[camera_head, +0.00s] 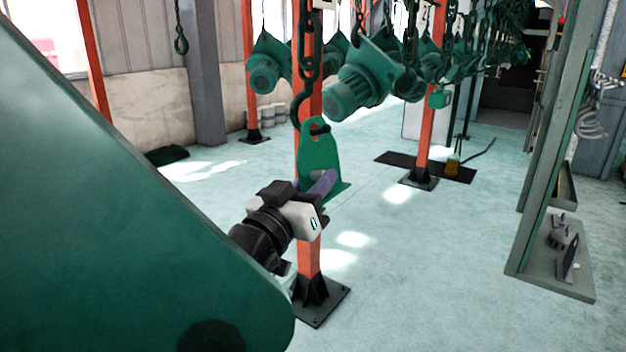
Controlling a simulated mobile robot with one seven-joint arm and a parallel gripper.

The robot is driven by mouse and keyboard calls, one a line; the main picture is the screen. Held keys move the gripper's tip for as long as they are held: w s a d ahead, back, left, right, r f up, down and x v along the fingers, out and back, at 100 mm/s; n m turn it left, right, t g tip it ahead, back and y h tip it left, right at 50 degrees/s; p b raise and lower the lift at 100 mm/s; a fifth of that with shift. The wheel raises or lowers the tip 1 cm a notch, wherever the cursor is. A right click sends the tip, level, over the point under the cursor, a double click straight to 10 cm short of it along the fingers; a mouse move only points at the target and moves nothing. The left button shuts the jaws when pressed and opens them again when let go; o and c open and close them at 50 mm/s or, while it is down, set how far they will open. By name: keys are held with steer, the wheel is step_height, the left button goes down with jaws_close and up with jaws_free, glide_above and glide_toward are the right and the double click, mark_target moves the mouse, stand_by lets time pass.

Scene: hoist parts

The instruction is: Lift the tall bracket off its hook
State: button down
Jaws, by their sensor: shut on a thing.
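The tall green bracket (319,153) hangs upright in the middle of the view. It has a rounded top with a hole and a wider foot. A dark hook (297,108) on a chain passes at its top hole, and the bracket still appears to hang on it. My gripper (322,184), white and black with purple fingers, reaches in from the lower left. It is shut on the lower part of the bracket. The fingertips' exact contact is partly hidden.
A large green plate (110,200) fills the left foreground. An orange post (309,258) stands right behind the bracket and gripper. Green hoist housings (361,80) and chains hang above and behind. A grey frame (560,150) stands at right. The floor between is clear.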

steer(key=shift+d+r, duration=0.1)
steer(key=shift+r, duration=0.05)
steer(key=shift+s+d+r+n+p, duration=0.35)
steer(key=shift+s+d+n+p, duration=0.2)
steer(key=shift+p, duration=0.3)
steer(key=shift+d, duration=0.2)
steer(key=shift+s+d+r+p, duration=0.3)
steer(key=shift+s+d+p, duration=0.1)
steer(key=shift+d, duration=0.1)
stand_by(0.5)
steer(key=shift+s+d+r+m, duration=0.2)
steer(key=shift+s+d+m, duration=0.05)
steer(key=shift+s+d, duration=0.35)
steer(key=shift+d, duration=0.1)
